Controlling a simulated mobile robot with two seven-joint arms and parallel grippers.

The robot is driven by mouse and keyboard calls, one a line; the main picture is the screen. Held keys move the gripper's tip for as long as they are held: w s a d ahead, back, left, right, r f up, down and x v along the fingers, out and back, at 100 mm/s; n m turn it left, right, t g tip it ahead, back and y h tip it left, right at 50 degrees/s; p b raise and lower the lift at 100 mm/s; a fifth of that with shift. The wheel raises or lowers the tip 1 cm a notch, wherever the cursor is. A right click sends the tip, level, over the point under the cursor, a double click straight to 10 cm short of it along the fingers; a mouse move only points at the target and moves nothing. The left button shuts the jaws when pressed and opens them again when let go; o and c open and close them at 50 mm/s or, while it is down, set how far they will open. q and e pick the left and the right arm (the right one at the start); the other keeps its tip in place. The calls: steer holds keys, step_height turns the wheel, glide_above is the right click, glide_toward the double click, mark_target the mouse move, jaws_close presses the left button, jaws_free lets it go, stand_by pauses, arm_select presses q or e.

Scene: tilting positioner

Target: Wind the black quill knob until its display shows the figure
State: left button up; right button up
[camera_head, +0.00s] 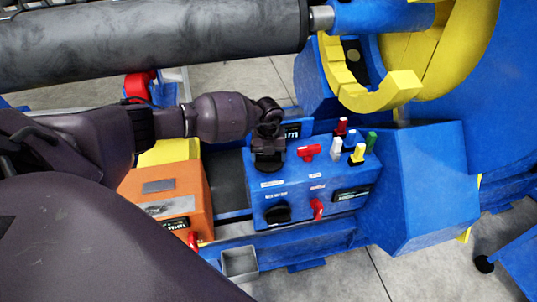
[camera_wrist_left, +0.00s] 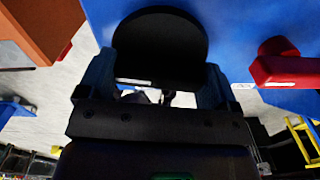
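My left gripper (camera_head: 269,155) reaches down from the upper left onto the far left corner of the blue control box (camera_head: 335,180). In the left wrist view, a round black knob (camera_wrist_left: 160,45) sits between the two fingers of that gripper (camera_wrist_left: 157,82). The fingers flank the knob and appear to touch both sides. In the head view the gripper mostly hides this knob. A dark display (camera_head: 293,132) with pale characters, partly covered, stands just behind the gripper; I cannot read its figure. My right gripper is not in view.
A red handle (camera_head: 308,152) lies close right of the gripper and shows in the wrist view (camera_wrist_left: 285,65). Coloured levers (camera_head: 357,153), another black knob (camera_head: 277,214) and a red switch (camera_head: 318,209) share the box. An orange box (camera_head: 165,195) stands left.

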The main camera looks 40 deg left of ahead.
arm_select(q)
steer(key=c, duration=0.4)
steer(key=m, duration=0.2)
steer(key=shift+r+m, duration=0.1)
steer(key=shift+m, duration=0.7)
steer(key=o, duration=0.7)
steer(key=shift+o, duration=0.2)
